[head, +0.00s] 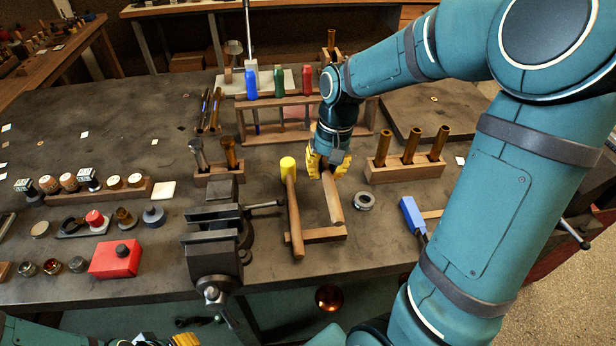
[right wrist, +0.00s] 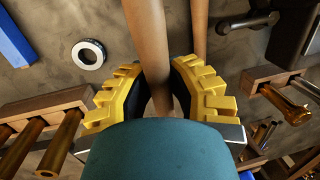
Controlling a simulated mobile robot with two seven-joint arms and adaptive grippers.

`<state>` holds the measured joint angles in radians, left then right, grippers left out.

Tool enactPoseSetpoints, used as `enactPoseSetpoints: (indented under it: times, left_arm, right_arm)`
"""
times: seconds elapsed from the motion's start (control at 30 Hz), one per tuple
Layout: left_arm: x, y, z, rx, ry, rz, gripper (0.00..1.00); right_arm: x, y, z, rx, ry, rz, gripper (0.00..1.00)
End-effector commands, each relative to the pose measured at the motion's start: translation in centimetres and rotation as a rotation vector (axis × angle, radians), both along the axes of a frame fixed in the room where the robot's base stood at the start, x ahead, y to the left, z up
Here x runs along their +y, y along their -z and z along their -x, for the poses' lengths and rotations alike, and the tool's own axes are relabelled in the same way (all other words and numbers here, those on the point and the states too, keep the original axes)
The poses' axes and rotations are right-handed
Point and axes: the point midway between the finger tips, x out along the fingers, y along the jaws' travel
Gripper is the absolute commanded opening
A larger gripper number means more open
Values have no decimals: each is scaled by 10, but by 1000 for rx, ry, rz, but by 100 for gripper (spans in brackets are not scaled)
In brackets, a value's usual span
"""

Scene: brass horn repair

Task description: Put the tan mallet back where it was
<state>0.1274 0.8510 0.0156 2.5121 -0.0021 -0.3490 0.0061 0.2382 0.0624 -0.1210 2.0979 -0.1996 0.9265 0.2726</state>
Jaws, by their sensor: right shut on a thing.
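My right gripper (head: 329,165) is shut on the tan mallet's wooden handle (head: 334,205). The mallet's head is hidden behind the gripper. In the right wrist view the handle (right wrist: 148,40) runs up between the yellow fingers of the right gripper (right wrist: 160,95). The handle's near end is over or close to a low wooden rest (head: 325,235); I cannot tell whether it touches. A yellow-headed mallet (head: 289,168) lies on this rest, just left of the held one. My left gripper (head: 165,341) shows only partly at the bottom edge.
A black vise (head: 213,240) stands left of the mallets. A grey ring (head: 364,201) and a wooden block with brass tubes (head: 405,168) are to the right. Behind is a wooden rack with coloured-handled tools (head: 280,101). A blue-handled tool (head: 411,213) lies front right.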

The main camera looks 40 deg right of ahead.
Motion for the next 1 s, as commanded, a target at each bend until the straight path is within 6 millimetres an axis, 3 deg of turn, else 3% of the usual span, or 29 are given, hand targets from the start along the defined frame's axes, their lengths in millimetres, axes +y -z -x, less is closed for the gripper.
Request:
enactPoseSetpoints:
  times: [0.2,0.47,0.7,1.0]
  left_arm:
    - [0,12,0,-1,2,0,47]
    - [0,17,-2,-4,0,-1,47]
    - [0,26,-3,-8,-1,-1,47]
    - [0,26,-4,-9,-1,-1,47]
  right_arm:
    - [0,41,1,4,1,-1,0]
    - [0,62,0,1,1,0,0]
    - [0,92,1,3,0,-1,0]
    - [0,95,0,-1,0,0,0]
